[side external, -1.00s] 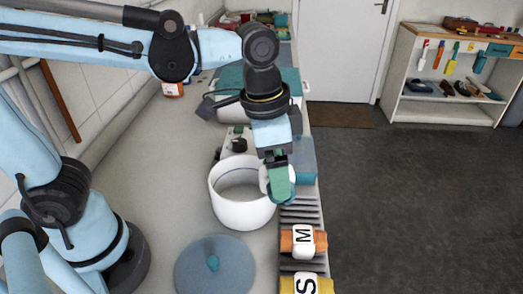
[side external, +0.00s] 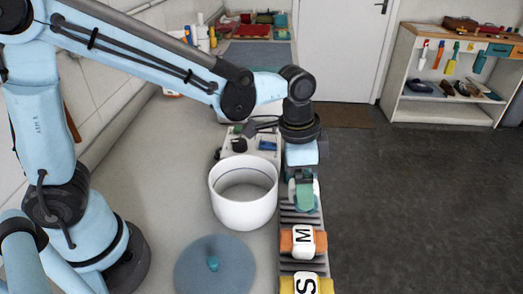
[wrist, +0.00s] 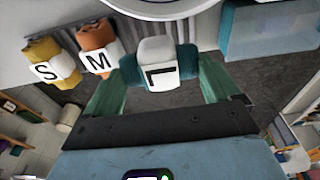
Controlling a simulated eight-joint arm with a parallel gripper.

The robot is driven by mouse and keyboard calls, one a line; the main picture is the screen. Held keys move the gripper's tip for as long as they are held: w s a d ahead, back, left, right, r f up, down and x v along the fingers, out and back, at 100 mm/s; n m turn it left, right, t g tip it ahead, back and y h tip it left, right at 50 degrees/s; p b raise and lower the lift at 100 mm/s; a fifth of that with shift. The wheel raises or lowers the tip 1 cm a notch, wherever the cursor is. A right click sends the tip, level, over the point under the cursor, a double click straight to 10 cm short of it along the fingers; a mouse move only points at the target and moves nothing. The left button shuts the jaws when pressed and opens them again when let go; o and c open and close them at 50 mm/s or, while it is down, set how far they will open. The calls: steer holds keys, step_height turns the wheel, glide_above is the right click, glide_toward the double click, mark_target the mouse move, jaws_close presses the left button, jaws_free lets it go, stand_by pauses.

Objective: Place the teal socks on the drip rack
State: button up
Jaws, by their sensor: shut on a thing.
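The teal socks (wrist: 157,64) are a roll with a white band marked with a black letter. My gripper (wrist: 157,82) is shut on them, with a green finger at each end of the roll. In the side view my gripper (side external: 305,203) holds them over the far part of the grey slatted drip rack (side external: 300,218), beyond the orange socks. The near finger hides much of the roll there. I cannot tell whether the roll touches the slats.
Orange socks marked M (side external: 303,241) and yellow socks marked S (side external: 306,284) lie on the rack nearer the camera. A white tub (side external: 243,205) stands left of the rack, with a round blue-grey lid (side external: 214,268) in front. The dark floor lies right.

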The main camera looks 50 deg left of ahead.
steer(key=shift+w+a+f, duration=0.3)
steer(key=shift+w+f, duration=0.1)
steer(key=shift+f, duration=1.9)
steer(key=shift+f, duration=0.1)
steer(key=o, duration=0.8)
steer(key=shift+c, duration=0.2)
